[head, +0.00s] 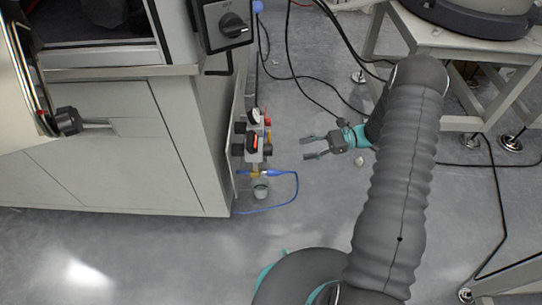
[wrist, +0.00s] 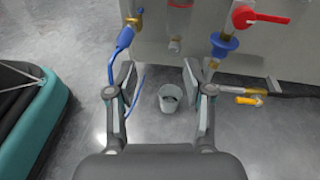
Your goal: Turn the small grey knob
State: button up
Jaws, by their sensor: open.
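My gripper (head: 309,147) is open and empty, low over the floor to the right of the cabinet's side panel. In the wrist view its two fingers (wrist: 158,78) stand wide apart with nothing between them. I cannot tell for sure which part is the small grey knob. A dark rotary knob (head: 233,26) sits on a grey switch box at the top, well away from my gripper. Small dark knobs (head: 239,128) show beside a gauge (head: 254,116) on the side panel, left of my gripper.
A white cabinet (head: 115,165) fills the left. The wrist view shows a red valve handle (wrist: 258,18), a blue fitting (wrist: 223,45), a yellow handle (wrist: 248,100) and a small cup (wrist: 170,98) on the floor. A blue hose (head: 296,190) and black cables cross the floor. A white table (head: 460,45) stands right.

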aim_at(264, 158)
notch_tip(264, 158, down, 7)
jog(key=d+m+t+y, duration=0.1)
jog(key=m+t+y, duration=0.1)
jog(key=m, duration=0.1)
jog(key=w+a, duration=0.1)
jog(key=a, duration=1.2)
jog(key=shift+w+a+p, duration=0.15)
jog(key=shift+a+p, duration=0.1)
jog(key=shift+p, duration=0.15)
jog(key=shift+r, duration=0.1)
jog(key=shift+c, duration=0.2)
